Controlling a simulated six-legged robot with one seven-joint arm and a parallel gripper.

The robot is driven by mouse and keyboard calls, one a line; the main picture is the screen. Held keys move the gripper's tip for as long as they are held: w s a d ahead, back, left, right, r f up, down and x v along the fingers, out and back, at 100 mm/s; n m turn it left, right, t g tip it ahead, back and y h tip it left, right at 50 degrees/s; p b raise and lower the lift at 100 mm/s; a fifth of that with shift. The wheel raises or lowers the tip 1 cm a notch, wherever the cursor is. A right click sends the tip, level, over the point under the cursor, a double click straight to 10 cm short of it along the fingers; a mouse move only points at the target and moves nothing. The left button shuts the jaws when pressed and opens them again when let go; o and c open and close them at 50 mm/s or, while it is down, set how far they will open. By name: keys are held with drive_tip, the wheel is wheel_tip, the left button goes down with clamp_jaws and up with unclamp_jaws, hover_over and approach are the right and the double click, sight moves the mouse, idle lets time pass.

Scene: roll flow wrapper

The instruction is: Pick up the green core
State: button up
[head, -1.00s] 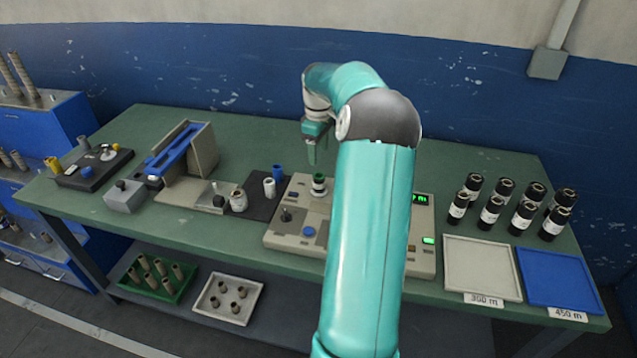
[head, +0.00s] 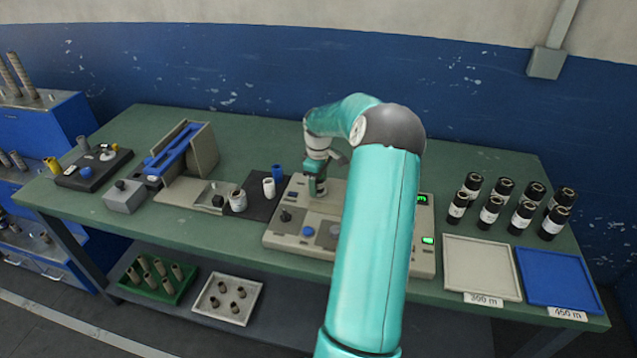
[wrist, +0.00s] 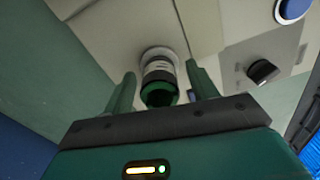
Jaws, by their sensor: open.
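The green core (wrist: 159,94) stands on a round pale seat on the beige machine (head: 290,242). In the wrist view it has a green open end and a white-and-dark banded side. My gripper (wrist: 161,72) is open, with one green finger on each side of the core. Gaps show between the fingers and the core. In the head view my gripper (head: 317,190) is lowered over the core's place and hides it.
A grey tray (head: 480,240), a blue tray (head: 553,252) and several black rolls (head: 490,212) lie to the right.

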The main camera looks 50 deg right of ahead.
drive_tip(key=c, duration=1.1)
drive_tip(key=shift+o, duration=0.2)
drive_tip(key=shift+r, duration=0.15)
